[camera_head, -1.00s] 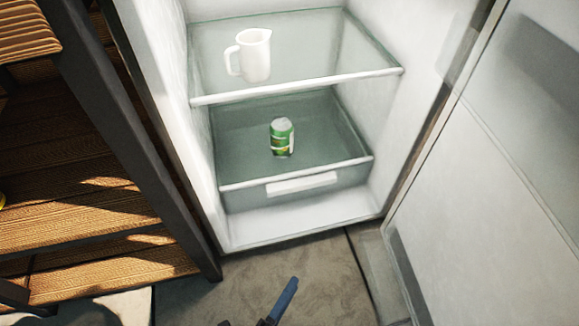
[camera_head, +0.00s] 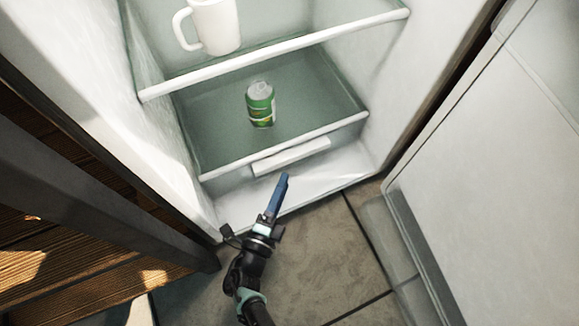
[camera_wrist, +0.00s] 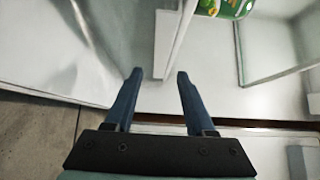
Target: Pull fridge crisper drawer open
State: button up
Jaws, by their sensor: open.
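The crisper drawer (camera_head: 235,172) is at the bottom of the open fridge and looks shut. Its pale bar handle (camera_head: 290,157) runs along the front and also shows in the wrist view (camera_wrist: 166,45), upright in that picture. My gripper (camera_head: 283,178) is in front of the drawer, just below the handle in the head view. In the wrist view the two blue fingers (camera_wrist: 159,76) are apart with nothing between them. The handle lies beyond the fingertips, roughly in line with the gap. I see no contact with it.
A green can (camera_head: 261,104) stands behind the lower shelf edge; whether on the shelf or in the drawer is unclear. A white jug (camera_head: 214,26) stands on the upper shelf. The open fridge door (camera_head: 490,190) is at right, a dark-framed wooden rack (camera_head: 70,250) at left.

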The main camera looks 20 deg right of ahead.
aim_at(293, 161)
jog(key=b+x, duration=0.2)
jog(key=x, duration=0.3)
jog(key=shift+w+d, duration=0.25)
jog(key=shift+w, duration=0.05)
jog(key=c, duration=0.8)
grip_shut()
jog(key=shift+s+f, duration=0.1)
jog(key=shift+f, duration=0.1)
